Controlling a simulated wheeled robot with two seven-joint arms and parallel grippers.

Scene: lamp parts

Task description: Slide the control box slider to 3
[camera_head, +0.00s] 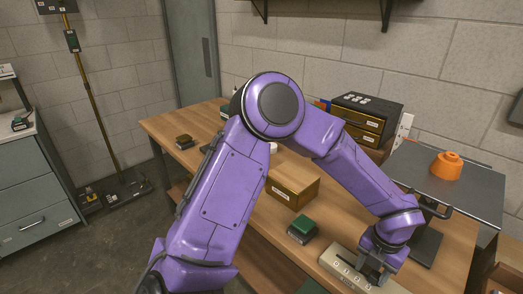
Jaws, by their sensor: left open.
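The control box (336,264) is a pale, flat box with a row of small dark marks on top. It lies near the front right of the wooden table. My left gripper (374,277) is open and points down at the box's right part. Its fingers overlap the box in the picture, and I cannot tell whether they touch it. The slider itself cannot be made out and may be hidden by the fingers. My right gripper is not in view.
A green-topped block (302,229) lies just left of the control box. A wooden box (293,183) stands behind it. A black-topped drawer unit (366,117) is at the back. An orange part (447,165) sits on a dark plate (480,194) at right.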

